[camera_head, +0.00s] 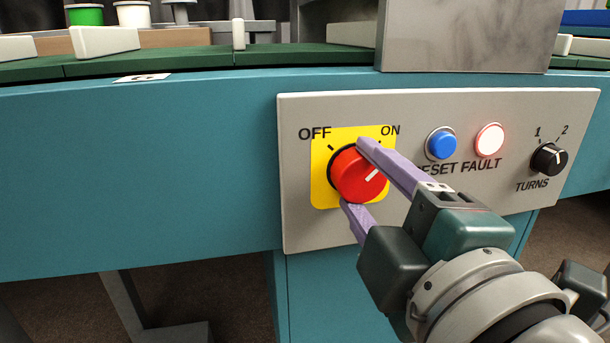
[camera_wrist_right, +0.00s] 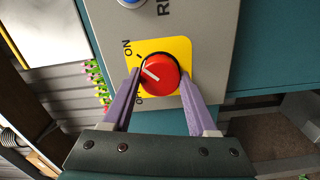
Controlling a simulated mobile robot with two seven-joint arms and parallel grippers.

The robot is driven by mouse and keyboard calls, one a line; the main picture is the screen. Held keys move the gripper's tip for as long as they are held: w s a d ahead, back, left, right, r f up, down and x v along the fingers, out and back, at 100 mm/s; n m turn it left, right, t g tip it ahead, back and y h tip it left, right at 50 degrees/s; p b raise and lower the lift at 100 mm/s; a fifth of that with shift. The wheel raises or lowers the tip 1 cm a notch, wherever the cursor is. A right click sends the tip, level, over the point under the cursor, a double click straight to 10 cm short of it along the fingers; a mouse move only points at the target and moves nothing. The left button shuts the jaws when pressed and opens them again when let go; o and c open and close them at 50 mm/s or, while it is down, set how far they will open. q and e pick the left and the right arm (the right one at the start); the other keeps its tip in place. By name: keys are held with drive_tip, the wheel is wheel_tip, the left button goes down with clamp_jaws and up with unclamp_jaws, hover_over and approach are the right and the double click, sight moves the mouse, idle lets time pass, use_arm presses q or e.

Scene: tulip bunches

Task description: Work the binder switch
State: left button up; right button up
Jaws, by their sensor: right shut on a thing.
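The binder switch is a red rotary knob (camera_head: 352,179) on a yellow plate (camera_head: 321,190), with OFF at its upper left and ON at its upper right. The knob's white line points up and right, towards ON. In the right wrist view the knob (camera_wrist_right: 165,79) sits between the two purple fingers, and its line points up and left, towards ON. My right gripper (camera_head: 356,177) is shut on the knob, one finger above and one below it. The fingers hide part of the knob's rim. My left gripper is not in view.
The grey panel (camera_head: 300,225) also carries a blue reset button (camera_head: 442,144), a pale pinkish fault lamp (camera_head: 489,140) that looks lit and a black turns knob (camera_head: 548,159) pointing towards 2. A grey metal housing (camera_head: 465,35) stands above. Green belt slats (camera_head: 200,56) run behind.

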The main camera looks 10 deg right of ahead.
drive_tip(key=o, duration=1.4)
drive_tip(key=shift+s, duration=0.6)
drive_tip(key=s+b, duration=0.3)
drive_tip(key=s, duration=0.5)
drive_tip(key=shift+s+d, duration=0.15)
drive_tip(key=shift+s, duration=0.25)
